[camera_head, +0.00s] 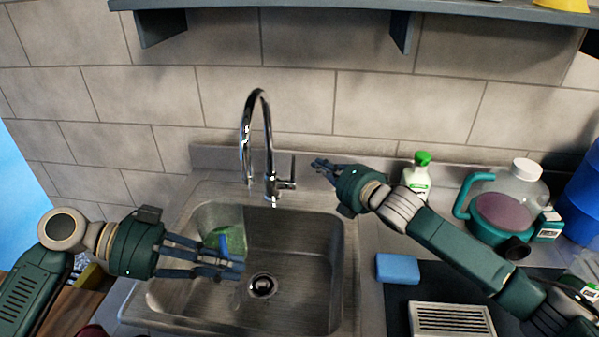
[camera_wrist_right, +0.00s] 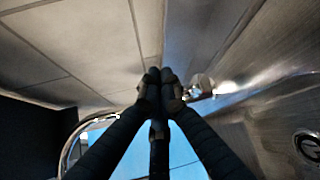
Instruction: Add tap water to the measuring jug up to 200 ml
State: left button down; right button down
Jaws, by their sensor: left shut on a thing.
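My left gripper (camera_head: 238,268) is over the left part of the sink, its fingers closed on a clear, hard-to-see thing. I take it for the measuring jug (camera_head: 237,296); its outline and any marks or water level cannot be read. The chrome tap (camera_head: 258,105) arches over the back of the sink; I see no water running from it. Its lever (camera_head: 287,185) is on its right side. My right gripper (camera_head: 322,165) is to the right of the lever and above it, fingertips together and empty. In the right wrist view the shut fingertips (camera_wrist_right: 160,76) are in front of the chrome lever (camera_wrist_right: 200,88).
The steel sink (camera_head: 310,250) has a drain (camera_head: 262,286) and a green and blue item (camera_head: 232,238) at its left. On the right are a blue sponge (camera_head: 398,268), a green-capped bottle (camera_head: 417,172) and a teal-handled jug (camera_head: 507,195). A shelf (camera_head: 340,8) hangs above.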

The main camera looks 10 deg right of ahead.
jog(key=s+f+y, duration=0.1)
jog(key=s+y, duration=0.5)
jog(key=s, duration=0.6)
send_near(293, 162)
jog(key=w+a, duration=0.3)
jog(key=a, duration=0.2)
jog(key=shift+w+a+f+n, duration=0.15)
jog(key=shift+w+n, duration=0.15)
jog(key=shift+w, duration=0.3)
jog(key=shift+w+d+r, duration=0.15)
jog(key=shift+w+d, duration=0.05)
jog(key=shift+w, duration=0.25)
jog(key=shift+w+d+r, duration=0.15)
jog(key=shift+w+d, duration=0.05)
jog(key=shift+w, duration=0.25)
